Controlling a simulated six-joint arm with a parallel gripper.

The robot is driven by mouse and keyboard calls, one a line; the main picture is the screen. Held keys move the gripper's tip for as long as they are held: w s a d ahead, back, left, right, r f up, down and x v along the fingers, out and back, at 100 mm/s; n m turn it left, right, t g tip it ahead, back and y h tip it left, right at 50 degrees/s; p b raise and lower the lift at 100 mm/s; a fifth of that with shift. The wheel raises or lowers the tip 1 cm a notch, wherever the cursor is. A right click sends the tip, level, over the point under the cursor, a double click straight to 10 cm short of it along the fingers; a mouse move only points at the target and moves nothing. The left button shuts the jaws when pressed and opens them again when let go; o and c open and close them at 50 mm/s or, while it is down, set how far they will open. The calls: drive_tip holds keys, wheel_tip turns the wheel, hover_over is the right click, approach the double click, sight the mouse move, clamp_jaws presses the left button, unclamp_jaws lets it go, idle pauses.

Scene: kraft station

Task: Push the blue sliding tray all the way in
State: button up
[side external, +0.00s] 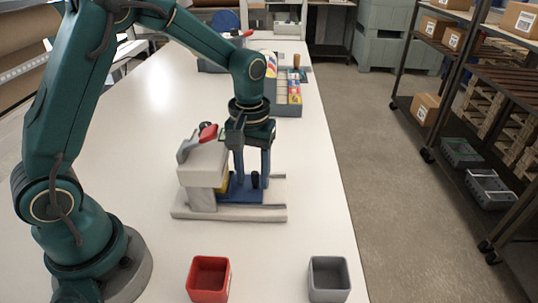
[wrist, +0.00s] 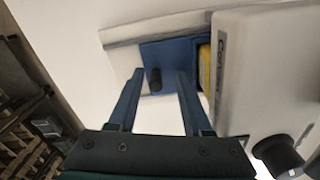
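The blue sliding tray (side external: 241,192) lies on the grey base of a pale press-like machine (side external: 204,163), with part of it sticking out to the right of the housing. A short black knob (wrist: 154,78) stands up from the tray in the wrist view. A yellow piece (wrist: 205,66) shows on the tray beside the housing, partly hidden by it. My gripper (wrist: 160,74) points down over the tray. Its fingers are open, one on each side of the knob, with gaps visible. Whether they touch the tray surface I cannot tell.
The machine has a lever with a red grip (side external: 208,133) on top. A red bin (side external: 209,279) and a grey bin (side external: 329,279) stand at the front of the white table. A grey organizer (side external: 288,97) with coloured boxes sits behind my gripper. The table right of the base is clear.

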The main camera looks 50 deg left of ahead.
drive_tip(key=shift+r, duration=2.55)
drive_tip(key=shift+d, duration=0.1)
drive_tip(key=s+d+r+m+h, duration=0.3)
drive_tip(key=s+d+r, duration=0.2)
drive_tip(key=s, duration=0.1)
drive_tip(key=s+a+r+m+t+y, duration=0.1)
drive_tip(key=s+a+m+t+y, duration=0.2)
drive_tip(key=s, duration=0.5)
drive_tip(key=a+t, duration=0.1)
drive_tip(key=t, duration=0.1)
drive_tip(key=shift+r+t, duration=0.2)
drive_tip(key=shift+t, duration=0.1)
